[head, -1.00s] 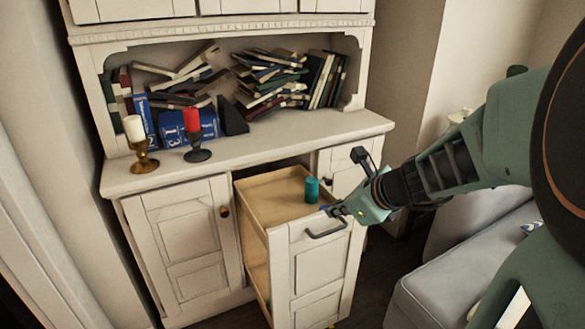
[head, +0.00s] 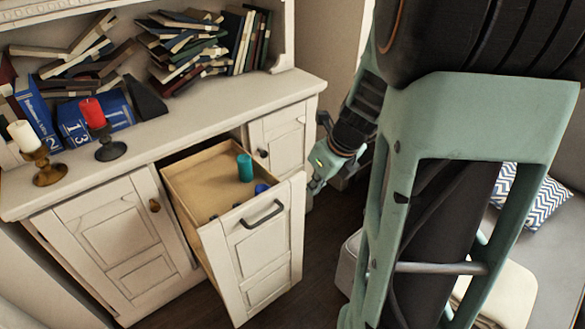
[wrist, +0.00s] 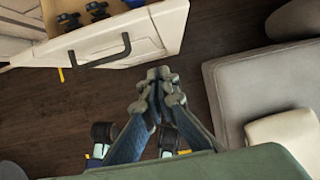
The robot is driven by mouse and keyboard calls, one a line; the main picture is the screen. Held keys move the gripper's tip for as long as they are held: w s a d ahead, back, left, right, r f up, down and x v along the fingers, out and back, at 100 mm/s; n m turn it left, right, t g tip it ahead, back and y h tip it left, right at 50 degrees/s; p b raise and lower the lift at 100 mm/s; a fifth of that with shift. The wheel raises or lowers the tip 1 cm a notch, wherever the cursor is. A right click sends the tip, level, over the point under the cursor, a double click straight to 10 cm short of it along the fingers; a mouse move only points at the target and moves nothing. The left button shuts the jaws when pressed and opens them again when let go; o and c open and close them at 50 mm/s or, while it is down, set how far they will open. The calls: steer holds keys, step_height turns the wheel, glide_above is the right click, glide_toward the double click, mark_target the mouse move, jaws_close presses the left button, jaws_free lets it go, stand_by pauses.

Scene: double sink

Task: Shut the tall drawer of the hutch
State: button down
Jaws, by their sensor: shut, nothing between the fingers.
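The tall drawer (head: 247,238) of the white hutch (head: 130,190) stands pulled out, its front panel well ahead of the cabinet face. Its dark bar handle (head: 262,214) is near the top of the panel. A teal cylinder (head: 244,167) stands inside, with a small blue item beside it. In the wrist view the drawer front (wrist: 140,42) and handle (wrist: 104,60) are at the upper left. My gripper (wrist: 159,76) is shut and empty, apart from the handle. In the head view my gripper (head: 311,190) is just right of the drawer front; its fingertips are partly hidden.
Candles (head: 95,114) and books (head: 190,45) rest on the hutch. A closed cupboard door (head: 276,142) is right of the drawer. A grey sofa (wrist: 262,90) stands to the right.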

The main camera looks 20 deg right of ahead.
mark_target(295, 194)
steer(key=w+f+b, duration=0.1)
steer(key=w+f, duration=0.1)
steer(key=w+a+f+b, duration=0.1)
steer(key=w+f+b, duration=0.1)
steer(key=f, duration=0.1)
steer(key=w+a+f+b, duration=0.1)
steer(key=w+f, duration=0.2)
steer(key=shift+a+f, duration=0.15)
